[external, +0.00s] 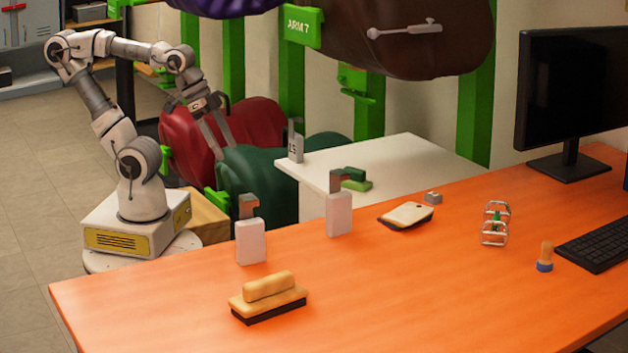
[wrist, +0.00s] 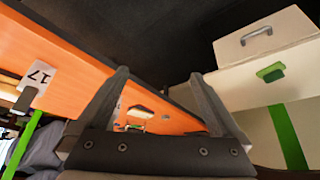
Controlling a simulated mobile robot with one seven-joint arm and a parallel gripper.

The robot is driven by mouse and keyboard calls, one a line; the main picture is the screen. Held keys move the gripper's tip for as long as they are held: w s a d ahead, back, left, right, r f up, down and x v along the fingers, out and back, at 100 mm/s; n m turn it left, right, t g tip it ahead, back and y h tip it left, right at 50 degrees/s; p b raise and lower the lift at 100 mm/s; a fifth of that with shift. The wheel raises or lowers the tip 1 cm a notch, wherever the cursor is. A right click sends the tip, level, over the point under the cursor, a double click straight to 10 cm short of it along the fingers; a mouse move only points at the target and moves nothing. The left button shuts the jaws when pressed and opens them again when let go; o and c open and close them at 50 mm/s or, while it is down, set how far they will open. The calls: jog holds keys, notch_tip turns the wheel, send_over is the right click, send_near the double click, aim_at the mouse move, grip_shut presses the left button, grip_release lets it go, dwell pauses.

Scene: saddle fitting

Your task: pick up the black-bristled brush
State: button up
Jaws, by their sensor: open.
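The black-bristled brush (external: 268,287) rests bristles down on the orange table, near its front left part in the external view. It has a pale wooden block with a raised wooden grip and a dark bristle band below. My gripper (external: 228,148) is off to the upper left, beyond the table edge and well apart from the brush. Its two fingers are spread with nothing between them, as the wrist view (wrist: 157,80) also shows. Small objects show on the orange surface between the fingers in the wrist view; I cannot tell whether one is the brush.
A pale, dark-edged item (external: 407,215), a wire frame (external: 495,224), a small blue-bristled brush (external: 545,258) and a keyboard (external: 597,245) occupy the right. A white table (external: 410,153) adjoins. Orange surface around the black-bristled brush is clear.

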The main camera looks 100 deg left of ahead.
jog(key=w+d+r+n+g+h+p, duration=0.25)
jog(key=w+d+r, duration=0.25)
jog(key=w+d, duration=0.3)
jog(key=w+d+r+n+g+h+p, duration=0.2)
jog(key=w+d+n+p, duration=0.15)
jog(key=w+d, duration=0.45)
jog(key=n+g+h+p, duration=0.6)
jog(key=n+h+p, duration=0.1)
send_near(245, 303)
jog(key=s+d+f+b, duration=0.2)
jog(key=f+b, duration=0.1)
jog(key=shift+s+d+f, duration=0.1)
jog(key=shift+s+f, duration=0.15)
jog(key=b+x, duration=0.1)
jog(key=x, duration=0.1)
jog(key=b+x, duration=0.1)
jog(key=x, duration=0.2)
jog(key=shift+f+b, duration=0.3)
jog(key=shift+b, duration=0.05)
jog(key=shift+r, duration=0.1)
jog(key=c, duration=1.3)
jog(key=shift+r, duration=0.1)
